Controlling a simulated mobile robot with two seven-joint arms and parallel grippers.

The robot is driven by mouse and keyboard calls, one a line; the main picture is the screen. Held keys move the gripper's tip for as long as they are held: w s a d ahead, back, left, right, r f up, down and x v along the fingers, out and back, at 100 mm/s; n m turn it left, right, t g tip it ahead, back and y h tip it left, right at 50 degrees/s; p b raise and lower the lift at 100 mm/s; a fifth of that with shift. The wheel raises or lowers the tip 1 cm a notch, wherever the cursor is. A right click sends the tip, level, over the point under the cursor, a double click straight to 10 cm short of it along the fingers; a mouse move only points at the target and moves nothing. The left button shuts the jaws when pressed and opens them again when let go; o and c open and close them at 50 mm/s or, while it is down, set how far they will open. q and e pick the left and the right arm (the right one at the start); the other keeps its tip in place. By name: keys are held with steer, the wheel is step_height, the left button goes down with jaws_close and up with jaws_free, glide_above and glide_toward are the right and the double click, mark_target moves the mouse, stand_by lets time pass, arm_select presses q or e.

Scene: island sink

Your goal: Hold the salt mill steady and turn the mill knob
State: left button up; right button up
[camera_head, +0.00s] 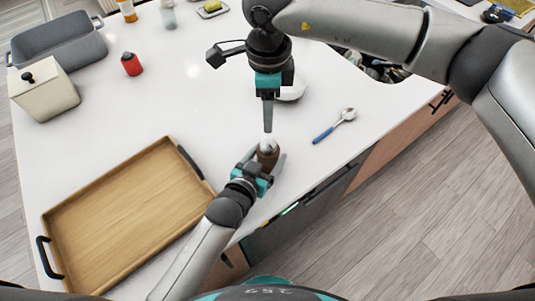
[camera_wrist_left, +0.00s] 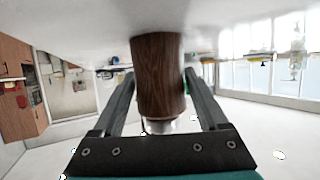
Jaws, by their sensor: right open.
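The salt mill (camera_head: 268,156), brown wood with a pale metal top, stands upright on the white counter near its front edge. My left gripper (camera_head: 266,161) has its fingers on both sides of the mill's body. In the left wrist view the dark wooden mill (camera_wrist_left: 158,75) appears upside down between the two fingers (camera_wrist_left: 160,90); whether they touch it cannot be told. The knob at its metal end (camera_wrist_left: 160,125) is clear of the fingers. My right gripper (camera_head: 240,88) is open and empty, pointing down above the counter, with one finger over the mill's top and apart from it.
A wooden tray (camera_head: 60,228) with black handles lies at the left. A red shaker (camera_head: 131,64), cream canister (camera_head: 45,92) and grey bin (camera_head: 58,40) stand farther back.

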mark_target(268, 143)
arm_select(q)
steer(key=c, duration=1)
steer(key=shift+c, duration=0.6)
arm_select(e)
steer(key=shift+o, duration=0.4)
steer(key=o, duration=0.3)
steer(key=shift+a+r+m, duration=0.1)
steer(key=shift+r+m, duration=0.2)
steer(key=shift+o, duration=0.6)
steer(key=shift+s+r+m, duration=0.1)
steer(key=shift+r+m, duration=0.2)
steer(key=shift+m, duration=0.6)
step_height(268, 143, down, 11)
steer(key=shift+c, duration=0.4)
jaws_close()
